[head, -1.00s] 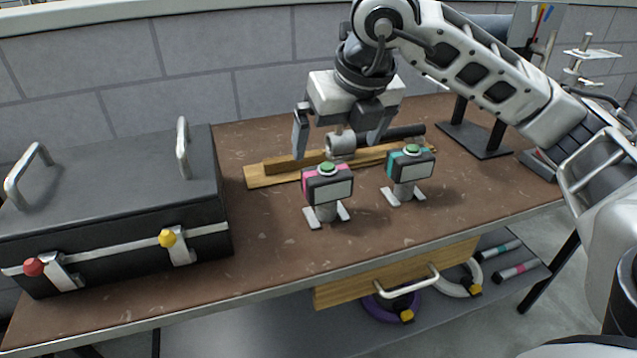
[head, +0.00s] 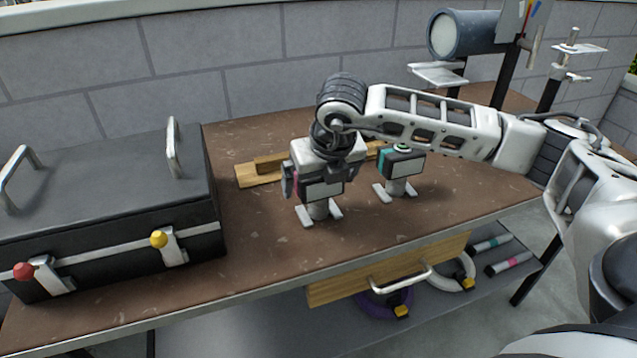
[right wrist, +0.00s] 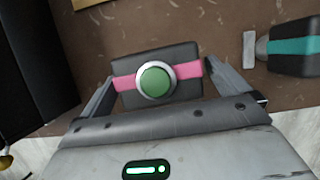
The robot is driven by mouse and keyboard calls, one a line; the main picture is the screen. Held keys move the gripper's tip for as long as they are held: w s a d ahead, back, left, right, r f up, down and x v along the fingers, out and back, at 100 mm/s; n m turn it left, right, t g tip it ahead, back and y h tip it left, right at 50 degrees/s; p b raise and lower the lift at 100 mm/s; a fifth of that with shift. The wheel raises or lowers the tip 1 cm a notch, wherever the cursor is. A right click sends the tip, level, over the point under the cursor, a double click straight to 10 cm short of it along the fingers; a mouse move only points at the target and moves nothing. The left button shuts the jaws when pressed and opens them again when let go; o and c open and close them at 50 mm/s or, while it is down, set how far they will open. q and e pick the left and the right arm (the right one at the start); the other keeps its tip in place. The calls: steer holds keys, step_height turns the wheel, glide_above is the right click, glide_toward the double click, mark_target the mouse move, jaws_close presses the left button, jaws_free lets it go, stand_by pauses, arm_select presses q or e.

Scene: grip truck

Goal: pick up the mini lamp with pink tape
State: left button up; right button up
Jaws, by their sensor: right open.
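The mini lamp with pink tape (head: 323,190) stands upright on the brown workbench, its top hidden behind my right gripper in the head view. In the right wrist view the pink-taped lamp (right wrist: 156,80) shows from above, with a dark body and a round green button. My right gripper (head: 318,184) is open and lowered over it, with one finger on each side of the body. Whether the fingers touch the lamp cannot be told. A similar mini lamp with teal tape (head: 402,163) stands to the right; it also shows in the right wrist view (right wrist: 292,48). My left gripper is not in view.
A black case (head: 105,215) with handles and red and yellow latches sits at the left. A wooden piece (head: 258,173) lies behind the lamps. A stand with a dark cylinder (head: 470,35) is at the back right. The bench front (head: 250,265) is clear.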

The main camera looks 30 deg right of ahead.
steer(key=shift+x, duration=1.05)
steer(key=c, duration=1.3)
steer(key=shift+r, duration=0.1)
